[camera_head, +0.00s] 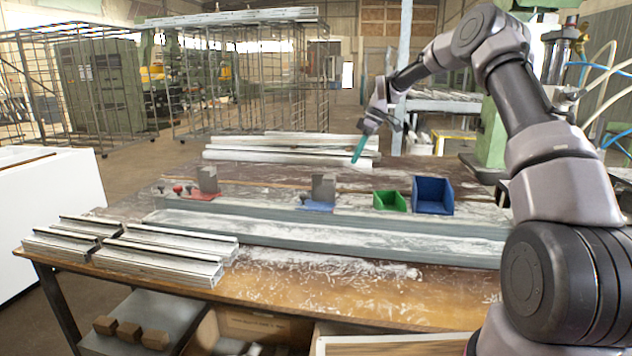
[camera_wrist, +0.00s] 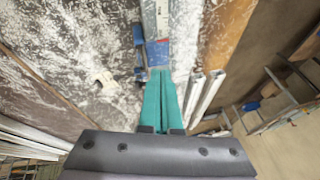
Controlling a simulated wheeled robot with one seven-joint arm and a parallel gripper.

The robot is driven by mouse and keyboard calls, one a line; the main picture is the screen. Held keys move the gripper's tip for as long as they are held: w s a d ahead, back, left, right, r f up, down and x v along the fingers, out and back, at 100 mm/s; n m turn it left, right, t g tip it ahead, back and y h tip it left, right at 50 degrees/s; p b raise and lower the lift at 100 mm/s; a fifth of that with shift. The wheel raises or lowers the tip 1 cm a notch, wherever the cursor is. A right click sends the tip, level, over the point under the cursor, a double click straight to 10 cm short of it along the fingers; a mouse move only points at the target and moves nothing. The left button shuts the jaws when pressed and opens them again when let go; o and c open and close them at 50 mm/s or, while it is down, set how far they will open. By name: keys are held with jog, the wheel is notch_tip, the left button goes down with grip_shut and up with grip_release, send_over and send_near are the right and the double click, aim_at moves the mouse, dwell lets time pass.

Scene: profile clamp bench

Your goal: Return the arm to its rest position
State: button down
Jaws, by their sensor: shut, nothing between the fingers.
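My gripper (camera_head: 356,158) has teal fingers and is held up in the air above the back of the workbench (camera_head: 330,300), in front of the far stack of profiles in the picture. Its fingers point down. In the wrist view my gripper (camera_wrist: 160,76) shows its two teal fingers together, with nothing between them. My arm reaches in from the right of the head view, raised and bent. Below the fingertips the wrist view shows a blue part (camera_wrist: 157,52) on a grey profile; I cannot tell which fixture it is.
A red clamp (camera_head: 195,194), a blue clamp (camera_head: 320,206), a green bin (camera_head: 390,201) and a blue bin (camera_head: 432,196) stand along the long grey rail (camera_head: 330,230). Several metal profiles (camera_head: 160,262) lie at the front left. White shavings cover the bench. A green machine column (camera_head: 493,135) stands right.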

jog(key=s+d+r+m+t+h, duration=0.1)
jog(key=s+d+r+m+t, duration=0.2)
jog(key=s+r, duration=0.65)
jog(key=s+d+r+m+t+h, duration=0.15)
jog(key=s+r+m, duration=0.35)
jog(key=s+r, duration=0.5)
jog(key=s+d+m+t, duration=0.2)
jog(key=s+m, duration=0.3)
jog(key=s, duration=0.6)
jog(key=s+d+m+t, duration=0.1)
jog(key=s+d+m, duration=0.4)
jog(key=s, duration=0.7)
jog(key=shift+s+f+t, duration=0.25)
jog(key=shift+f+t, duration=0.1)
